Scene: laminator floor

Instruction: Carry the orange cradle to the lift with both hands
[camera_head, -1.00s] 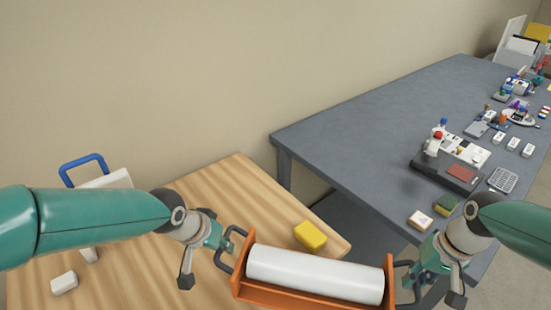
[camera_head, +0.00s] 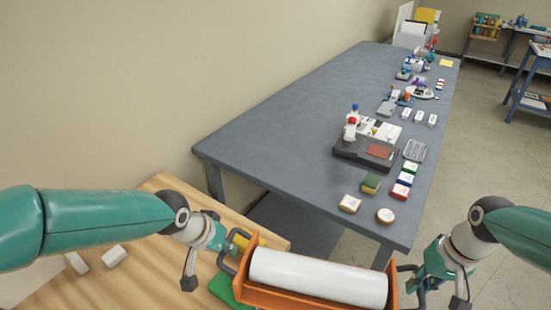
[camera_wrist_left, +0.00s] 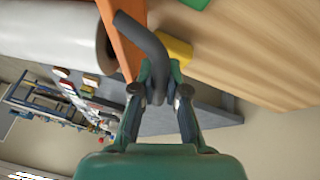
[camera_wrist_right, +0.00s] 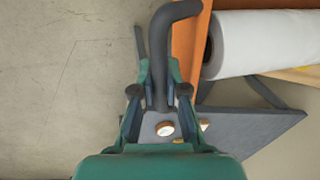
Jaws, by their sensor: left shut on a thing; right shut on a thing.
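The orange cradle (camera_head: 262,296) holds a white roll (camera_head: 318,277) and hangs between my two grippers at the bottom of the head view. My left gripper (camera_head: 226,258) is shut on the cradle's dark left handle, which also shows in the left wrist view (camera_wrist_left: 143,40). My right gripper (camera_head: 416,280) is shut on the dark right handle, seen in the right wrist view (camera_wrist_right: 162,40). The cradle looks about level, in front of the wooden table's right edge. Its underside is hidden. The lift cannot be made out in these frames.
The wooden table (camera_head: 110,285) lies at lower left with white blocks (camera_head: 113,256), a yellow block and a green item (camera_head: 222,290). A long grey table (camera_head: 270,130) with several small items and a device (camera_head: 365,150) stands ahead. Open floor (camera_head: 480,150) is at right.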

